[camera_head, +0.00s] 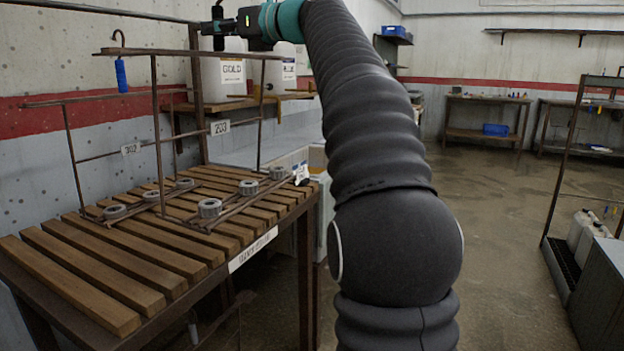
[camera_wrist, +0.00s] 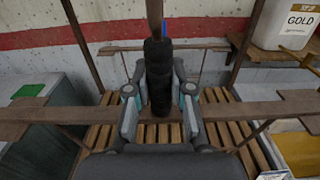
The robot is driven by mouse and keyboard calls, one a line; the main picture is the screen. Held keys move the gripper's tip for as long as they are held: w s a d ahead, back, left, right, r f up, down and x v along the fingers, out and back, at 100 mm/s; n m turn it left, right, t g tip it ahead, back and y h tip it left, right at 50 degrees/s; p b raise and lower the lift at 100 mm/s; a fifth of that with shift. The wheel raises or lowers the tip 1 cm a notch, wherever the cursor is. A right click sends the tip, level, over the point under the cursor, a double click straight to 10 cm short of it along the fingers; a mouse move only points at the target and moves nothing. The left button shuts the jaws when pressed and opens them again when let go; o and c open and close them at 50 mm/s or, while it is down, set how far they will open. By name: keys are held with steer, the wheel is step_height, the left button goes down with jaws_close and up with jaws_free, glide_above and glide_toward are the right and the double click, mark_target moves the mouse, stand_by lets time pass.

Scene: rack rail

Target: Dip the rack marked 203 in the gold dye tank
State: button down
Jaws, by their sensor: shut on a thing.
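The rack marked 203 is a rust-brown frame (camera_head: 158,130) with a 203 tag (camera_head: 220,127) and grey rings along its lower rail. It stands upright over the slatted table; its lower rail looks to be at the slats. My gripper (camera_head: 218,28) is at its top, shut on its black grip (camera_wrist: 158,75), with a finger on each side. The rack's top bar (camera_wrist: 42,112) also shows in the wrist view. The gold tank with yellow liquid (camera_wrist: 300,152) is at lower right there. In the head view my arm partly hides a pale tank beyond the table.
A second rack tagged 202 (camera_head: 131,148), with a blue grip (camera_head: 121,75), stands close behind by the wall. A white GOLD jug (camera_head: 233,72) sits on a wall shelf. A tank with a green marker (camera_wrist: 30,90) is at left in the wrist view.

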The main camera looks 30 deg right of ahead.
steer(key=s+a+b, duration=0.1)
steer(key=s+b, duration=0.2)
steer(key=s, duration=2)
steer(key=shift+b, duration=0.4)
stand_by(0.7)
steer(key=shift+a, duration=0.1)
